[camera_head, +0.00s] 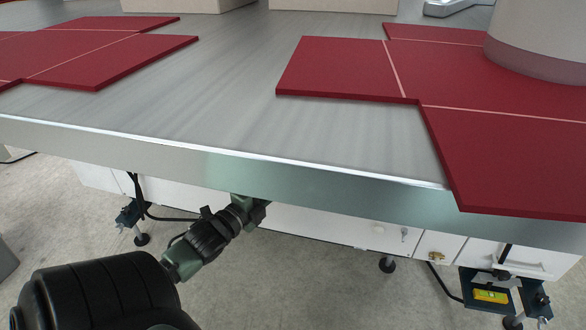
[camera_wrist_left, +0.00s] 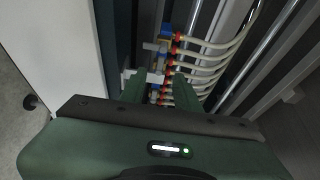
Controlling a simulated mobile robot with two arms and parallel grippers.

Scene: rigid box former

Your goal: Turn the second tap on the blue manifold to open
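In the left wrist view a row of red fittings (camera_wrist_left: 174,50) with pale tubes and small blue parts (camera_wrist_left: 166,29) runs down the middle. It looks like the blue manifold, but its body is mostly hidden. My left gripper (camera_wrist_left: 159,82) has its two green fingers apart in front of the row. A small light grey piece (camera_wrist_left: 155,77), perhaps a tap handle, shows between the fingertips; I cannot tell whether they touch it. The lower fittings are partly hidden between the fingers. In the head view my left gripper (camera_head: 252,207) reaches under the table edge, its tips hidden. My right gripper is not in view.
The grey metal table (camera_head: 240,110) with red panels (camera_head: 345,68) overhangs the left arm. White cabinet fronts (camera_head: 330,226) stand below it. In the wrist view a white panel (camera_wrist_left: 60,50) is close on the left and metal rails (camera_wrist_left: 262,50) run on the right.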

